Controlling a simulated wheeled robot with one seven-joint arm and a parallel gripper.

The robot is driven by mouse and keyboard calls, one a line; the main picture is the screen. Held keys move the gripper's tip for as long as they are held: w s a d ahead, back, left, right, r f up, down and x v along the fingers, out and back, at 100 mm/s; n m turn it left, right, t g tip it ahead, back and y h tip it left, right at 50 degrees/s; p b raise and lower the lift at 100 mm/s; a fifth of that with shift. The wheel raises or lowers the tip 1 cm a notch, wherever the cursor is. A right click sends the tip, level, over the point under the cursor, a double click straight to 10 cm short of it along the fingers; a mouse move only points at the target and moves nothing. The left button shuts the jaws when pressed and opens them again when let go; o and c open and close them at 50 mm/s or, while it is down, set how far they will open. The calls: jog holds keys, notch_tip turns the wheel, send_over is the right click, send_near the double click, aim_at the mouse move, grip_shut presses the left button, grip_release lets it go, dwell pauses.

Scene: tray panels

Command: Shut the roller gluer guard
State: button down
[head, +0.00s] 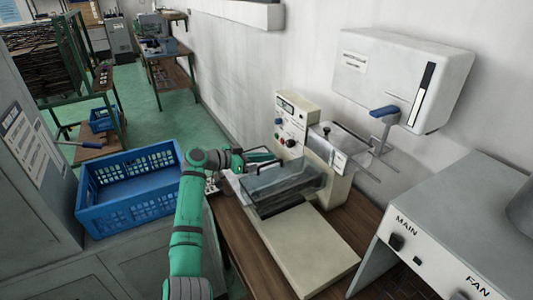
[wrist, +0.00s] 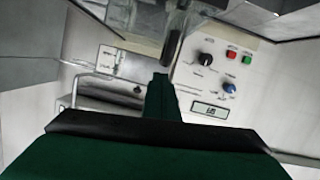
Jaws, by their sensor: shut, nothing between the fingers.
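The roller gluer (head: 310,250) is a cream machine on a wooden bench in the head view. Its clear guard (head: 290,184) shows as a see-through, tilted panel over the middle of the machine; how far open it stands is hard to tell. My gripper (head: 264,160) is at the guard's far left side, below the control panel, and is small and partly hidden by my arm there. In the wrist view my gripper (wrist: 160,78) is shut and empty, pointing towards the machine. I cannot tell whether it touches the guard.
The control panel (wrist: 218,70) with knobs, buttons and a display is close to my gripper. A blue crate (head: 125,200) stands left of my arm. A white wall box (head: 400,75) hangs behind the gluer. A grey cabinet (head: 460,225) stands at right.

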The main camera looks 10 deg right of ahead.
jog(key=shift+w+f+n, duration=0.2)
jog(key=shift+f+n, duration=0.2)
jog(key=shift+f, duration=0.15)
jog(key=shift+f, duration=0.1)
jog(key=shift+w, duration=0.1)
